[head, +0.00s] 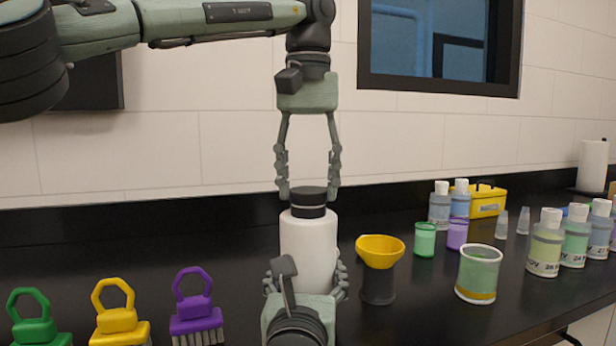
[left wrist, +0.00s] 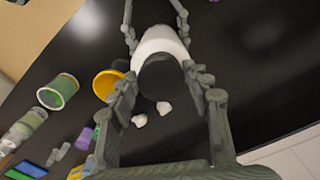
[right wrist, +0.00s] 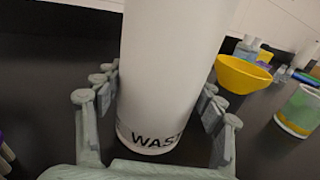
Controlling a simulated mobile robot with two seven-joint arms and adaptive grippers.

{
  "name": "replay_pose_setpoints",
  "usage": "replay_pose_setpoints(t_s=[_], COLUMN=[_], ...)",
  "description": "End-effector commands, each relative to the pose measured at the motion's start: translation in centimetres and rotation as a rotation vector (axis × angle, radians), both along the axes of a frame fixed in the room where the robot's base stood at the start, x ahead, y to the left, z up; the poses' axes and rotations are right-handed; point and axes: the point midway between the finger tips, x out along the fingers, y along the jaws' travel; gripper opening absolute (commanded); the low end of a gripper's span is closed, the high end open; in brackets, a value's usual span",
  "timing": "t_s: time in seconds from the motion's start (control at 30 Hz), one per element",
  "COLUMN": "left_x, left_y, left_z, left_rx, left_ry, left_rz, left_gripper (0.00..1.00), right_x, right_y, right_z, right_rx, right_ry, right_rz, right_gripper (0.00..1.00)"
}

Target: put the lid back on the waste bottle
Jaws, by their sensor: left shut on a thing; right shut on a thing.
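The white waste bottle (head: 309,243) stands upright on the black bench, and its printed label shows in the right wrist view (right wrist: 160,80). My right gripper (head: 306,284) is shut around its lower body. The black lid (head: 308,196) is at the bottle's mouth, lined up with the dark neck; I cannot tell whether it is fully seated. My left gripper (head: 309,190) points down from above and is shut on the lid, which also shows between its fingers in the left wrist view (left wrist: 161,77).
A yellow funnel (head: 380,252) on a dark holder stands close right of the bottle, with a green-tinted beaker (head: 478,273) beyond. Several bottles stand farther right. Green, yellow (head: 118,318) and purple (head: 195,310) handled brushes are at front left. The bench between brushes and bottle is clear.

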Motion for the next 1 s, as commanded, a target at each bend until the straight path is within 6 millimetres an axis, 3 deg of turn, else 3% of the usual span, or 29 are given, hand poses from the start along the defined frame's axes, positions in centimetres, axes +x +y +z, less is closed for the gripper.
replay_pose_setpoints(t_s=[0.33, 0.67, 0.7, 0.87, 1.0], left_x=[0.13, 0.15, 0.15, 0.16, 0.16], left_y=[0.32, 0.42, 0.42, 0.42, 0.42], left_z=[-0.02, 0.03, 0.03, 0.03, 0.02], left_rx=[-0.004, -0.002, -0.002, -0.002, -0.002], left_ry=[0.000, 0.000, 0.000, 0.000, 0.000], left_rz=[-0.500, -0.562, -0.561, -0.560, -0.560], left_gripper=[0.39, 0.39, 0.50, 0.69, 0.69], right_x=[0.01, 0.01, 0.01, 0.01, 0.01], right_y=[0.00, 0.00, 0.00, 0.00, -0.01], right_z=[-0.03, -0.04, -0.04, -0.04, -0.04], right_rx=[-0.001, -0.001, -0.001, -0.001, -0.001], right_ry=[0.001, 0.001, 0.001, 0.001, 0.001], right_rz=[0.000, 0.000, 0.000, 0.000, 0.000], right_gripper=[0.00, 0.00, 0.00, 0.00, 0.00])
